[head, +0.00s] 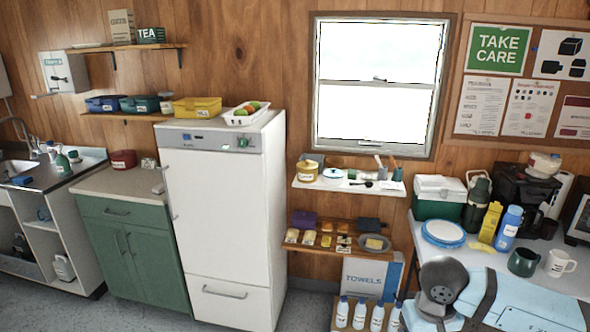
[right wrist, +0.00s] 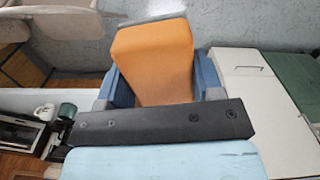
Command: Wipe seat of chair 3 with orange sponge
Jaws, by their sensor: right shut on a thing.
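My right gripper (right wrist: 158,78) shows in the right wrist view, its two blue fingers on either side of an orange sponge (right wrist: 155,55). It is shut on the sponge, which sticks out past the fingertips. Part of my right arm shows at the lower right of the head view, but its gripper is outside that view. My left gripper is in neither view.
A white fridge (head: 225,215) stands beside a green cabinet (head: 130,250). At right, a table (head: 555,255) holds a blue bottle (head: 508,228), a dark mug (head: 523,262) and blue plates (head: 443,233), close to my arm.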

